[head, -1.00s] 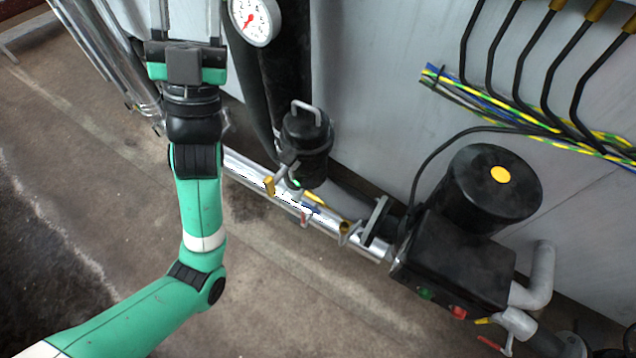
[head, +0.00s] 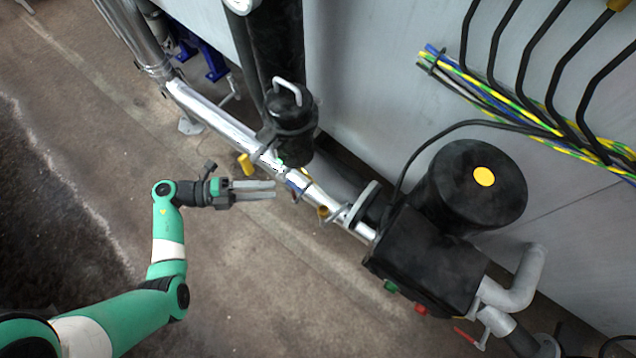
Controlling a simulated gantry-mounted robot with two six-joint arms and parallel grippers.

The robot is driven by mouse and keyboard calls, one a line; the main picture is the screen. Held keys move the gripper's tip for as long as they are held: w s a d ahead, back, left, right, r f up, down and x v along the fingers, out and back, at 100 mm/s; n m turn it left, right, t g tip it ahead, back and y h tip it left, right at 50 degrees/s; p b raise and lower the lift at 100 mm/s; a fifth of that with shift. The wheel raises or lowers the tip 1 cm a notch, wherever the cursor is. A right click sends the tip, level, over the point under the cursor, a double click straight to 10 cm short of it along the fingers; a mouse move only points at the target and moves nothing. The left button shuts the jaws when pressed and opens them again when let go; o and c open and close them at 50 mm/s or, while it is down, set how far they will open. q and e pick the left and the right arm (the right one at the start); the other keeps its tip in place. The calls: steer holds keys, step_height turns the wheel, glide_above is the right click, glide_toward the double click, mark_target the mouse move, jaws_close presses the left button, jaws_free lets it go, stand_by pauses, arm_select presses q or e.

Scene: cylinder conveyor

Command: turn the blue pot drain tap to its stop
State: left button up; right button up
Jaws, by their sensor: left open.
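My right gripper is not in view.
A black pump motor (head: 478,185) stands to the right. A red-handled valve (head: 465,337) is at lower right. The brown floor below the pipe is clear.

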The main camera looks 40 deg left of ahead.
mark_target(300, 189)
arm_select(q)
steer(key=b+x, duration=0.3)
steer(key=x, duration=0.7)
steer(key=shift+f, duration=0.15)
steer(key=shift+w+d+b, duration=0.3)
steer(key=shift+w+d, duration=0.1)
steer(key=shift+w, duration=0.1)
jaws_close()
stand_by(0.5)
